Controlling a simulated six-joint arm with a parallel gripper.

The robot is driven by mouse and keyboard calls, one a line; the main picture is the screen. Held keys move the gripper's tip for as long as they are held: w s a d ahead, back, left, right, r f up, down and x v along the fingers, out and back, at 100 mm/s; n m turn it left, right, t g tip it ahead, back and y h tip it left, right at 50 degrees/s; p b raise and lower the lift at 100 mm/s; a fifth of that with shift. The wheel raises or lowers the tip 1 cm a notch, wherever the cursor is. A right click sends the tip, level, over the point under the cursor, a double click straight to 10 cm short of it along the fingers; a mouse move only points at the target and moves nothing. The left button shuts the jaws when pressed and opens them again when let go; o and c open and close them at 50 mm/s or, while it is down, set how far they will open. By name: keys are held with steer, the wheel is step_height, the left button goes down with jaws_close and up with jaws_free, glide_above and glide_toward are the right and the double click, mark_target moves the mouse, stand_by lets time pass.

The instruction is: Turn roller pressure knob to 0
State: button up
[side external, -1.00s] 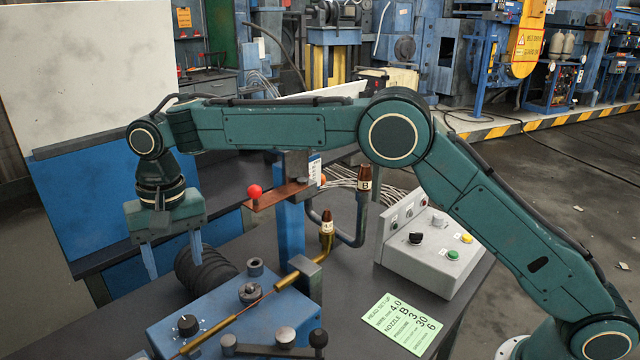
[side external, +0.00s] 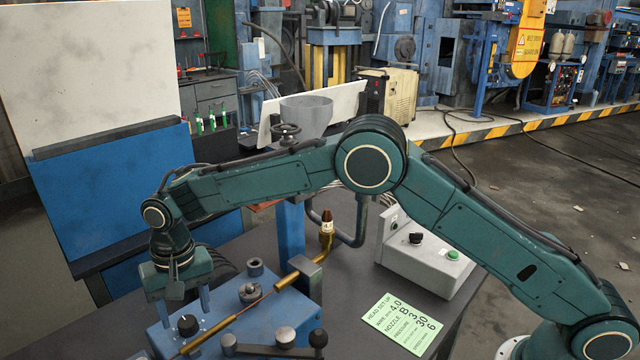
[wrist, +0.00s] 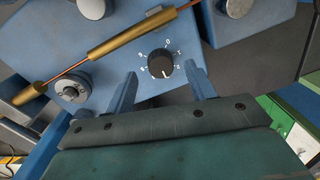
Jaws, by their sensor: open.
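The roller pressure knob is a black dial with a white pointer line. In the side external view the knob (side external: 187,325) sits on the blue wire-feed box (side external: 250,318), near its left end. In the wrist view the knob (wrist: 160,64) has a ring of small white numbers around it, too small to read surely; its pointer is toward the bottom. My gripper (side external: 184,308) is open and empty, pointing down beside and above the knob. In the wrist view my gripper's fingers (wrist: 162,82) stand on either side of the knob, apart from it.
A brass tube with copper wire (side external: 245,302) runs across the box close to the knob. Rollers and a lever with a black ball (side external: 318,338) are to the right. A green set-up card (side external: 403,324) and a grey button box (side external: 432,262) lie further right on the table.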

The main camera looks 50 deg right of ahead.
mark_target(188, 325)
steer(key=shift+a+f, duration=0.1)
steer(key=shift+f, duration=1.15)
steer(key=c, duration=1)
